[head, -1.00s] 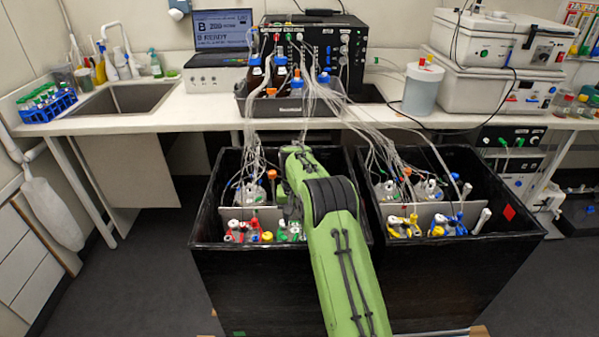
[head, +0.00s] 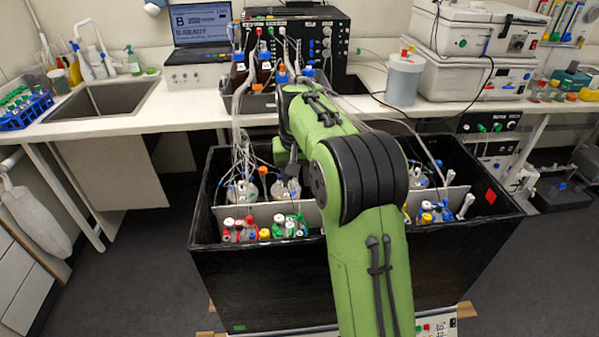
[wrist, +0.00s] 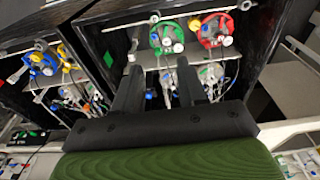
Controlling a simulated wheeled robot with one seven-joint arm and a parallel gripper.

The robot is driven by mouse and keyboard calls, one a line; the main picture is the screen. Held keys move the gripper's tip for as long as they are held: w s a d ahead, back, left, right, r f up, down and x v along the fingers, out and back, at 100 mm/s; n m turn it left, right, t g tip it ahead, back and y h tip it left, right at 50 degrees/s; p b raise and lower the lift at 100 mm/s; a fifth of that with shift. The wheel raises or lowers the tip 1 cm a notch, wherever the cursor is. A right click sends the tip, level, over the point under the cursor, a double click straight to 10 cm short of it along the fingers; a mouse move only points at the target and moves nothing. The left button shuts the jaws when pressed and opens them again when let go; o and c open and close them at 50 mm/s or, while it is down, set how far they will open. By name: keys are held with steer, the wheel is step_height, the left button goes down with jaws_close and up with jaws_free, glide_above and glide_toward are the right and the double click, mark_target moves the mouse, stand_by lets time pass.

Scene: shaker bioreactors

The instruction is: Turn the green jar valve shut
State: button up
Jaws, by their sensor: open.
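The green-fitted jar (head: 289,226) stands in the front row of the left black box, with white caps and green valve parts on its lid. It also shows in the wrist view as a jar with a green ring (wrist: 167,36), upper middle. I cannot tell which green part is the valve. My gripper (wrist: 158,66) is open and empty, its two dark fingers apart. In the wrist picture the green jar lies just above the fingertips, with no visible contact. The gripper's fingers are not clear in the head view.
The red-fitted jar (wrist: 213,30) stands close beside the green one. A thin grey divider (head: 262,212) and loose tubes (head: 243,130) lie behind. Yellow- and blue-fitted jars (wrist: 42,62) are in the other box. The bench (head: 140,118) is behind the boxes.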

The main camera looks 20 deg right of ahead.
steer(key=shift+s+r, duration=0.25)
steer(key=shift+r, duration=0.05)
steer(key=shift+w+f, duration=0.2)
steer(key=shift+c, duration=0.5)
steer(key=m+g, duration=0.1)
steer(key=m, duration=0.4)
glide_above(291, 232)
step_height(291, 232, down, 13)
step_height(291, 232, down, 15)
steer(key=b, duration=0.3)
steer(key=shift+f, duration=0.2)
